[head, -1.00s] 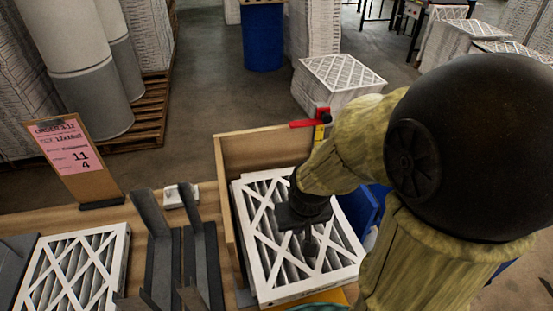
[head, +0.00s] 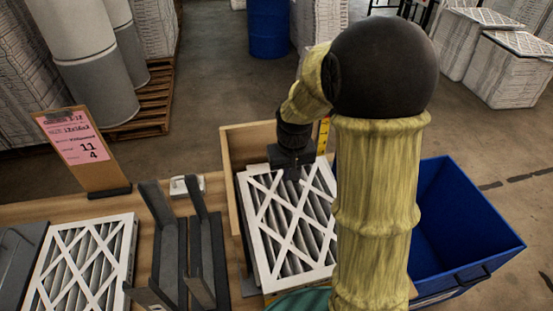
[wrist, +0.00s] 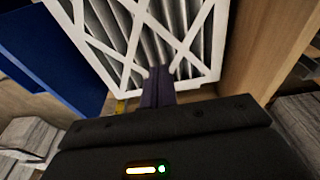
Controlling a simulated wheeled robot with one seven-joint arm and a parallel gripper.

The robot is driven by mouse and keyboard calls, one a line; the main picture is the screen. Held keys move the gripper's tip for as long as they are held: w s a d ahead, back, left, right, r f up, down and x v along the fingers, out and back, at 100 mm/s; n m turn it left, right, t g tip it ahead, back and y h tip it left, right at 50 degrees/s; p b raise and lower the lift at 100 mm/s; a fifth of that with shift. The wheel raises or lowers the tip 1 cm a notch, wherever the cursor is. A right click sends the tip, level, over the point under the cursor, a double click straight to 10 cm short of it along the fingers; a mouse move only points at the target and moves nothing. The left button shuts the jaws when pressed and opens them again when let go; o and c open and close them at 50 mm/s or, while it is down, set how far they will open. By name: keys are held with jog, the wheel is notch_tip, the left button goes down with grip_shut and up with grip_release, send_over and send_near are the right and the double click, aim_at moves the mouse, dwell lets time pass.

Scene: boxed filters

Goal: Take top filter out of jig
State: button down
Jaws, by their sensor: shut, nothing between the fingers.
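The top filter (head: 284,228), a pleated panel with a white lattice frame, lies in the wooden jig (head: 228,190). Its edge shows more filter beneath, but I cannot tell how many. My gripper (head: 292,174) is at the far end of this filter, pointing down. In the wrist view the fingers (wrist: 157,88) are together and empty, over the filter's edge (wrist: 130,82). I cannot tell whether they touch it. My arm hides the filter's right side and part of the jig.
A blue bin (head: 460,225) stands right of the jig. Dark upright brackets (head: 185,245) and another filter (head: 85,265) are on the bench to the left. An order sign (head: 75,145) stands behind them. Wrapped filter stacks (head: 510,65) stand on the floor behind.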

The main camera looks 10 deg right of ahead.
jog(key=w+f+g+p, duration=0.1)
jog(key=w+f+p, duration=0.2)
jog(key=w, duration=1.4)
jog(key=shift+d+f+g, duration=0.25)
jog(key=shift+f+g, duration=0.05)
notch_tip(320, 180, down, 10)
jog(key=p, duration=0.3)
jog(key=shift+f, duration=0.1)
